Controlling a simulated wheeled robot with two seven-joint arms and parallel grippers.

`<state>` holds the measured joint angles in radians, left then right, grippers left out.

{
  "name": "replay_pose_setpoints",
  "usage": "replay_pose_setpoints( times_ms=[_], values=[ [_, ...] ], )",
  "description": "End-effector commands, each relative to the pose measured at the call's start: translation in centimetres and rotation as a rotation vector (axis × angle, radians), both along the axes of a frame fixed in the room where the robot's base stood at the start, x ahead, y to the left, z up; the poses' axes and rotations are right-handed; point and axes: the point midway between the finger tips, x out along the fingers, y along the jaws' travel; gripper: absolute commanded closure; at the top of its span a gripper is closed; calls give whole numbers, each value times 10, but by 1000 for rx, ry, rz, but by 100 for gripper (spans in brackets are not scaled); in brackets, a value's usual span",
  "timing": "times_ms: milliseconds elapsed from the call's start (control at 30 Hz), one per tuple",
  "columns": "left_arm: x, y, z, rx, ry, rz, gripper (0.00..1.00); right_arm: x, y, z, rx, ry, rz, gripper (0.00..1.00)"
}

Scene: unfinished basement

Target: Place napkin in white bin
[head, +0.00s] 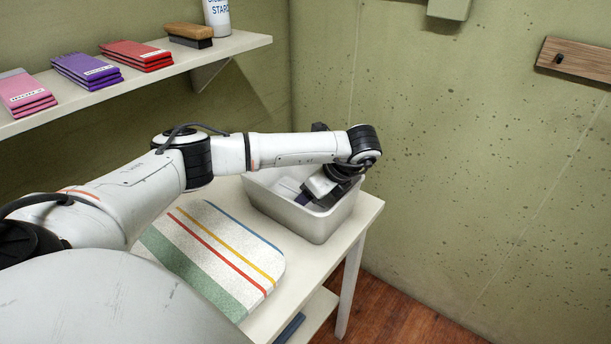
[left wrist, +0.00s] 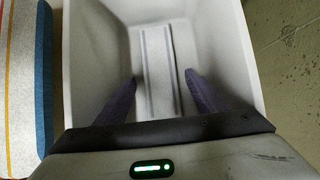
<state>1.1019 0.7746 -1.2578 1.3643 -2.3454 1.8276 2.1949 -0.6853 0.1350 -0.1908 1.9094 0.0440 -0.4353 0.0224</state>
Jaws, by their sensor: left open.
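The white bin (head: 316,224) stands on the table near its far right corner. It also fills most of the left wrist view (left wrist: 86,60). A folded whitish napkin with grey stripes (left wrist: 157,72) lies inside the bin, extending from between my fingers toward the far wall. My left gripper (head: 303,198) reaches down into the bin. In the left wrist view its two dark fingers (left wrist: 163,97) are apart, with visible gaps on both sides of the napkin. The napkin's near end is hidden by the gripper body. My right gripper is not in view.
A striped pad (head: 215,252) lies on the white table (head: 300,268) beside the bin. A wall shelf (head: 225,52) above holds pink, purple and red stacks, a brush (head: 189,35) and a starch can (head: 217,18). The concrete wall is close behind the table.

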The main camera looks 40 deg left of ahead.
Motion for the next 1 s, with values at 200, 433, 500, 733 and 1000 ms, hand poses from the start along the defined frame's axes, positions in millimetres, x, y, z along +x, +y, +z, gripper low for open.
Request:
replay_pose_setpoints(
  times_ms=[200,433,500,733,1000],
  values=[
    [3,-17,25,-3,-5,-3,37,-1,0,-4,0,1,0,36],
    [6,-43,73,0,-5,-5,37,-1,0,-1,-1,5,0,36],
    [7,-50,84,1,-4,-4,37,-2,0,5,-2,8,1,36],
    [8,-63,100,-1,-2,-1,37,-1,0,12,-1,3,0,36],
    [7,-64,100,0,-1,-1,37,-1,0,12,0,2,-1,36]
  ],
)
